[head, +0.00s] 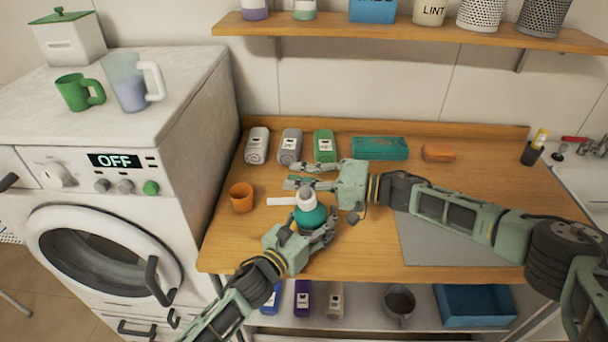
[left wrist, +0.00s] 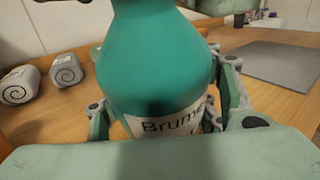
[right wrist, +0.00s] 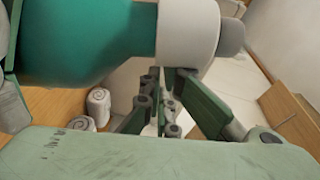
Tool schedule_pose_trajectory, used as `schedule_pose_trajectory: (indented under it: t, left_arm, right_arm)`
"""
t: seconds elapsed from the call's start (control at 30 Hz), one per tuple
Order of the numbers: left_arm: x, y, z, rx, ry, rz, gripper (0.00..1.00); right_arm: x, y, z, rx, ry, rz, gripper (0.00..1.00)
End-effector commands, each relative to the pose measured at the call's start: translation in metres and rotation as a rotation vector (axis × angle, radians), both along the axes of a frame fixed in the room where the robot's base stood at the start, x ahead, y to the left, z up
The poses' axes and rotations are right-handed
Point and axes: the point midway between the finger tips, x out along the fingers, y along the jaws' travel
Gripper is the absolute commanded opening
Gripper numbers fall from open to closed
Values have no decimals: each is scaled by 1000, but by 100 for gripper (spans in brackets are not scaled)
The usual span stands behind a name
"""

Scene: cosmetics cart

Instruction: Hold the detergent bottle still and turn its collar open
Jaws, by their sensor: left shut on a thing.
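The teal detergent bottle (head: 310,218) stands upright near the front left of the wooden counter.
An orange cup (head: 242,197) stands left of the bottle. A washing machine (head: 105,200) is at left. A grey mat (head: 445,240) lies to the right.

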Motion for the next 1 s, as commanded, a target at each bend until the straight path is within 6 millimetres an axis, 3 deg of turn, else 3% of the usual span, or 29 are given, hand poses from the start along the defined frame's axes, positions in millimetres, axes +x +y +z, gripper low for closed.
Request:
schedule_pose_trajectory:
  t: [0.03,0.13,0.4,0.7,1.0]
  left_arm:
    - [-2,1,-11,9,18,4,2]
    - [-2,1,-11,9,18,4,2]
    - [-2,1,-11,8,17,4,2]
    - [-2,1,-11,9,18,4,2]
    - [-2,1,-11,9,18,3,2]
  right_arm:
    - [-5,5,-4,-1,2,15,0]
    - [1,5,-2,0,2,15,0]
    - [36,3,7,-2,-4,1,0]
    - [54,-66,16,-3,-3,-5,0]
    - [60,-95,20,-1,-2,-2,0]
